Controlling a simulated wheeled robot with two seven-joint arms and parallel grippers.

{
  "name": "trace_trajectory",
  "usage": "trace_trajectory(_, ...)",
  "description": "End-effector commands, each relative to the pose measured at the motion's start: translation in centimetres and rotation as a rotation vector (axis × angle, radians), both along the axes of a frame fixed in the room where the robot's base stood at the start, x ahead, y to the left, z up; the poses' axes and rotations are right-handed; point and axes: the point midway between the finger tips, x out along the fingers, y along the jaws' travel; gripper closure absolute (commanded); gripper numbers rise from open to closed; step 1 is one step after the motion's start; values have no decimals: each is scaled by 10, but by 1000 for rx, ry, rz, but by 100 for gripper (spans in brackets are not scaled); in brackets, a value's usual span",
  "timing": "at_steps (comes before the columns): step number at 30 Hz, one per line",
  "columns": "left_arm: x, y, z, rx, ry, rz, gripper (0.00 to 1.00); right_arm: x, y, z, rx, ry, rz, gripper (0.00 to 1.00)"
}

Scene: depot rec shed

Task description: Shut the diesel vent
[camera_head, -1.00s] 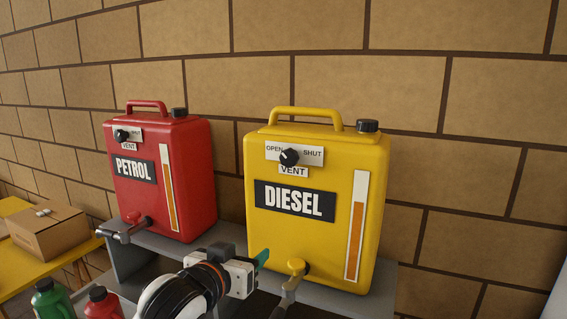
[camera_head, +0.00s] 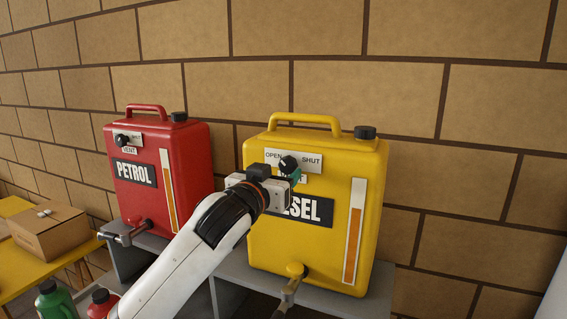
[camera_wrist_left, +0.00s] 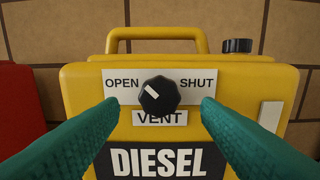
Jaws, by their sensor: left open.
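The yellow diesel can (camera_head: 330,240) stands on a grey shelf. It also fills the middle of the left wrist view (camera_wrist_left: 80,85). Its black vent knob (camera_head: 288,164) sits on a white plate between OPEN and SHUT. In the left wrist view the white mark on the knob (camera_wrist_left: 158,96) points up and left, toward OPEN. My left gripper (camera_head: 296,177) is in front of the can at the knob. Its green fingers (camera_wrist_left: 160,104) are open, one on each side of the knob, with gaps between. In the head view the gripper hides part of the VENT and DIESEL labels. My right gripper is not in view.
A red petrol can (camera_head: 190,150) with its own vent knob (camera_head: 121,140) stands to the left. Taps stick out below both cans. The grey shelf (camera_head: 235,274) carries the cans before a block wall. A cardboard box (camera_head: 50,232) and small bottles are at lower left.

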Motion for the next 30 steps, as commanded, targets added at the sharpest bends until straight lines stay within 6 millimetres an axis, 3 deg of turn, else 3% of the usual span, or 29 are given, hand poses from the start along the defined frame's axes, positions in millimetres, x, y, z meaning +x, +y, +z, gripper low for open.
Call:
trace_trajectory(6, 23, -10, 1, -1, 2, 0, 42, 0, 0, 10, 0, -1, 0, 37)
trace_trajectory(17, 28, -12, -1, -1, 0, 0, 42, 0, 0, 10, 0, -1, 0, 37)
trace_trajectory(18, 28, -12, -1, -1, 0, 0, 44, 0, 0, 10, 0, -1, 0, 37)
trace_trajectory(26, 28, -11, -1, -1, 0, 0, 86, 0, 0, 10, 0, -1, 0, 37)
trace_trajectory(30, 27, -11, 0, 3, -1, 0, 87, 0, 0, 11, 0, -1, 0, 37)
